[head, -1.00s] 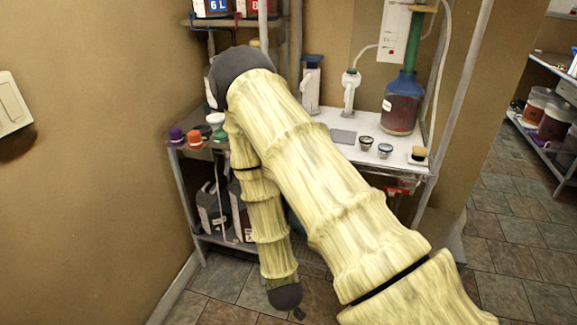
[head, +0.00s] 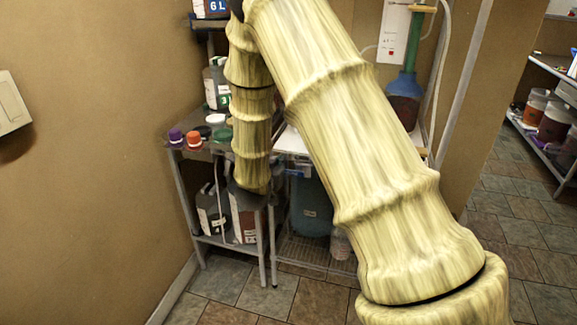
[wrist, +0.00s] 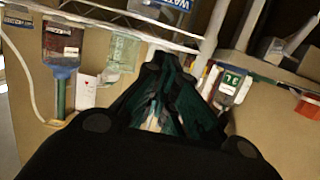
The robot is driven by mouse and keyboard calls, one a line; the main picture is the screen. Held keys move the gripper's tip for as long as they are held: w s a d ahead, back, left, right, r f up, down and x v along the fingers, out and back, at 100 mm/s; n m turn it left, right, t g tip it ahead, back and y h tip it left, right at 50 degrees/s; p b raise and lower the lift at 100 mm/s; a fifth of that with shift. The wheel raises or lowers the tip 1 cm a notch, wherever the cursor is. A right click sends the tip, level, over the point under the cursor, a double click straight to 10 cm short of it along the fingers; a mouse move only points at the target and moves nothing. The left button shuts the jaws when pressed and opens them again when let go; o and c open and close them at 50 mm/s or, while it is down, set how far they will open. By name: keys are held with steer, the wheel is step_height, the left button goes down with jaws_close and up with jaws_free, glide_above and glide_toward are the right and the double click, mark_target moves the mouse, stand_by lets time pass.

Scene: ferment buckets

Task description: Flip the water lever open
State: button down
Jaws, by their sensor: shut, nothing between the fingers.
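My gripper (wrist: 172,70) reaches up the middle of the wrist view, its dark fingers closed together with nothing seen between them. In the head view my arm hides it. A container lettered "WATER" (wrist: 174,4) is cut off by the top edge of the wrist view, beyond the fingertips. I cannot make out the water lever in either view. A blue container marked "6 L" (head: 215,7) sits on the upper shelf in the head view, partly behind my arm.
Dark jugs (head: 211,212) stand on the lower shelf. Purple (head: 176,136) and orange (head: 194,139) caps lie at the bench's left end. A wall bounds the left side.

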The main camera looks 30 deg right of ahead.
steer(key=p, duration=0.3)
glide_above(294, 171)
steer(key=a, duration=0.2)
steer(key=shift+w+f, duration=0.15)
steer(key=shift+f, duration=0.5)
steer(key=shift+w+f, duration=0.15)
steer(key=shift+f, duration=0.45)
step_height(294, 171, down, 2)
steer(key=shift+s+a+f, duration=0.1)
steer(key=shift+f+p, duration=0.3)
steer(key=shift+f, duration=0.6)
